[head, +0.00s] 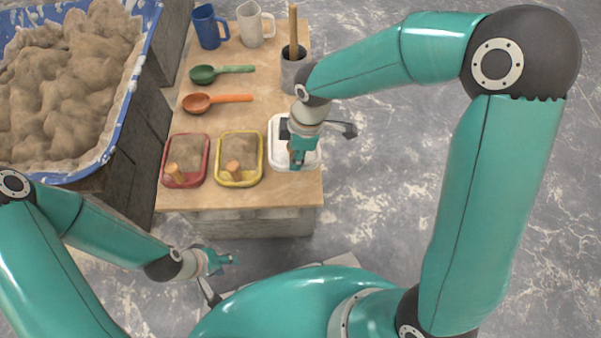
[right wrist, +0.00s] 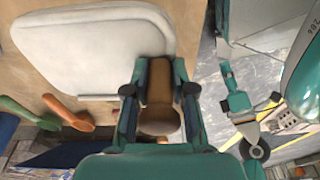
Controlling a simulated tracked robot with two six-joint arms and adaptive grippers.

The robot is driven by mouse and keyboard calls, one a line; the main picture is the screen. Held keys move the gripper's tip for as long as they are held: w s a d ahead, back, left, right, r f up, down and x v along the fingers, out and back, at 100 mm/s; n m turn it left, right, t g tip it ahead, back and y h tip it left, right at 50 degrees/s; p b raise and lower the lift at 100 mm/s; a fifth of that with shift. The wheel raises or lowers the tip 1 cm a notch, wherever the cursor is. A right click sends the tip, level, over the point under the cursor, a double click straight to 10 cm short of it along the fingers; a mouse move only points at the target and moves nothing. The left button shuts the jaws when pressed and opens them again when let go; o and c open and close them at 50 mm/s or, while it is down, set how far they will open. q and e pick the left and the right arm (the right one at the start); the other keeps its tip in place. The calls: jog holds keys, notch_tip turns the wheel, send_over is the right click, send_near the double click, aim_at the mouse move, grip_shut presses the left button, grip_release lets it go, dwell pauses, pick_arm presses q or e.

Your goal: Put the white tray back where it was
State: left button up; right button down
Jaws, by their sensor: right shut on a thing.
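The white tray (head: 313,160) is at the right end of the wooden bench top, right of the yellow tray (head: 239,181). It sits a little further back than the yellow and red trays. My right gripper (head: 297,158) is above its near part, shut on its brown wooden knob. In the right wrist view, the knob (right wrist: 160,110) is between the fingers of my right gripper (right wrist: 159,90), and the pale tray (right wrist: 95,50) lies beyond. I cannot tell whether the tray touches the bench. My left gripper (head: 224,260) is empty and looks open, in front of the bench.
The red tray (head: 185,183) stands left of the yellow one. Green (head: 205,74) and orange (head: 200,102) scoops, a blue mug (head: 208,28), a white mug (head: 250,25) and a grey pot (head: 291,75) with a wooden handle are behind. A sand-filled blue tub (head: 130,95) is left.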

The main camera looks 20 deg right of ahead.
notch_tip(320, 180, down, 8)
jog(key=shift+r+b, duration=0.2)
jog(key=shift+b, duration=1.05)
jog(key=c, duration=1)
grip_release()
jog(key=shift+r, duration=0.15)
jog(key=r+p, duration=0.1)
jog(key=r, duration=0.3)
jog(key=d+r+p, duration=0.1)
jog(key=r+p, duration=0.1)
jog(key=r, duration=0.1)
jog(key=r+p, duration=0.1)
jog(key=r, duration=0.3)
jog(key=shift+s+d+r+p, duration=0.2)
jog(key=shift+d+r+p, duration=0.15)
jog(key=shift+d, duration=0.05)
